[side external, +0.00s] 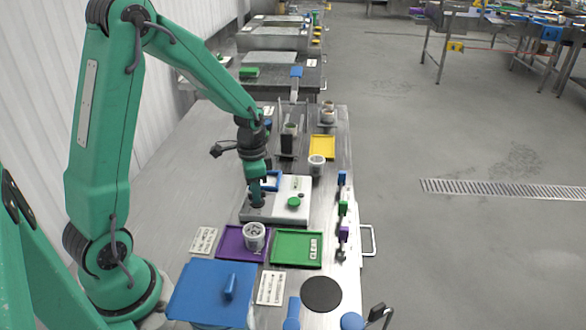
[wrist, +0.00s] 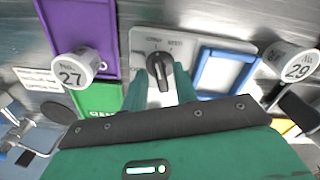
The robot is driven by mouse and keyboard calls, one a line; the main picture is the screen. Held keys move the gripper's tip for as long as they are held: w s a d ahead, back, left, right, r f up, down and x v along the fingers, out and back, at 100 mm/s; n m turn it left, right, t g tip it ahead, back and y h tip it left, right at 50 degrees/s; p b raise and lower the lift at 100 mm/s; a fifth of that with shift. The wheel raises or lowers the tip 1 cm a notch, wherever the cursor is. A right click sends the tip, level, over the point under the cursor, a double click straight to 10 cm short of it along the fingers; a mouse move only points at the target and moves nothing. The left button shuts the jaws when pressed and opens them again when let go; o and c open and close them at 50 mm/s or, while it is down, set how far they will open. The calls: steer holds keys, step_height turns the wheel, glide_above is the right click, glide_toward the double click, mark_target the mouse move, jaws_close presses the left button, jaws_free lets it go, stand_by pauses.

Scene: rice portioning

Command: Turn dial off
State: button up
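The dial (wrist: 160,72) is a black knob with a raised grip bar, set on a light grey panel (wrist: 205,40) with small lettering above it that I cannot read surely. In the wrist view its bar stands nearly upright in the picture, slightly tilted. My gripper (wrist: 161,84) has its two green fingers apart, one on each side of the dial; I cannot tell whether they touch it. In the side view my gripper (side external: 256,193) points down over the left part of the white control box (side external: 275,212) and hides most of the dial.
A green button (side external: 294,202) and a blue frame (side external: 277,176) are on the box. A purple tray (side external: 232,252) with a white cup (side external: 255,236) and a green tray (side external: 290,254) lie in front. Another cup (side external: 317,165) stands behind, near a yellow tray (side external: 322,147).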

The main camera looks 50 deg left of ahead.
jaws_close()
steer(key=shift+n, duration=0.4)
steer(key=n, duration=0.7)
steer(key=shift+r, duration=0.1)
steer(key=n, duration=0.5)
steer(key=shift+w+d+n, duration=0.1)
steer(key=shift+n, duration=0.2)
steer(key=n, duration=0.4)
steer(key=shift+n, duration=0.3)
